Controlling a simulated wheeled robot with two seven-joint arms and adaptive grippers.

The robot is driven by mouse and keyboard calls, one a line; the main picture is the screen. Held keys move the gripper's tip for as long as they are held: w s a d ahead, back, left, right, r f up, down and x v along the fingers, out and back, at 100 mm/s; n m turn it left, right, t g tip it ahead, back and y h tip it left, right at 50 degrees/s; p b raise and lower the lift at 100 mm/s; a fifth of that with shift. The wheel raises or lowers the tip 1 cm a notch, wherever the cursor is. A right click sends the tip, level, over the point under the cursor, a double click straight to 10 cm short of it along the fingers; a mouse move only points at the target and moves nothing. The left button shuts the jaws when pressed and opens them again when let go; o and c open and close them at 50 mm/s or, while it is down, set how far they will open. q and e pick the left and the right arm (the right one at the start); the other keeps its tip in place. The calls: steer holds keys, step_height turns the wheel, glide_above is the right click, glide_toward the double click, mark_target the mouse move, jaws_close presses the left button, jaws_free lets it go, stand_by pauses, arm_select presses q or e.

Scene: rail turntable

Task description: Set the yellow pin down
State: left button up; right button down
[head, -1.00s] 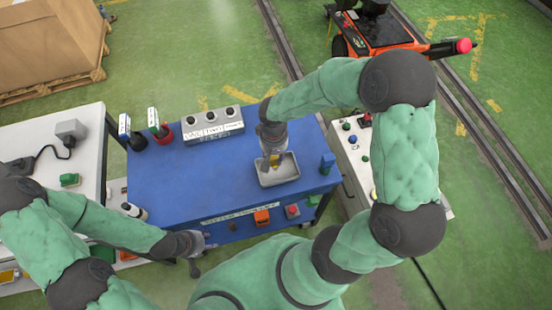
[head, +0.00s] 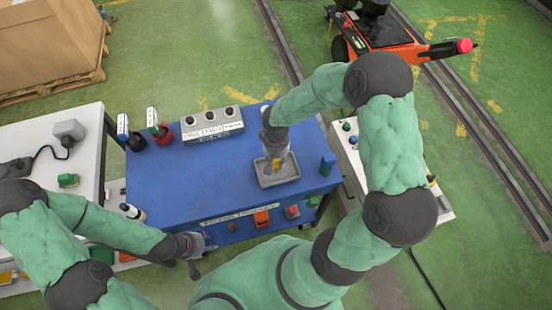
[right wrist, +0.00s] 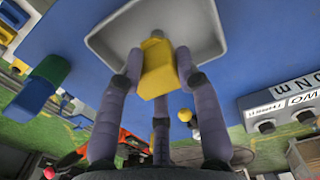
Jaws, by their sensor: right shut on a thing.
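The yellow pin (right wrist: 156,68) is between the fingers of my right gripper (right wrist: 158,85), which is shut on it. In the head view my right gripper (head: 275,160) points down over the grey tray (head: 290,178), with a bit of yellow showing at its fingers. In the right wrist view the tray (right wrist: 205,22) lies just beyond the pin; I cannot tell whether the pin touches it. My left gripper (head: 197,256) is low at the front left edge of the blue table; its fingers are too small to read.
The blue table (head: 180,188) has a grey box with several round knobs (head: 212,125) at the back. Red (head: 162,135) and dark holders stand at the back left. The table's middle left is clear.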

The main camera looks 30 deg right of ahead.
steer(key=c, duration=0.9)
jaws_free()
steer(key=shift+o, duration=0.2)
steer(key=shift+r+p, duration=0.35)
steer(key=shift+r, duration=0.1)
step_height(320, 180, up, 11)
steer(key=p, duration=0.1)
steer(key=shift+r+p, duration=0.2)
steer(key=shift+p, duration=0.1)
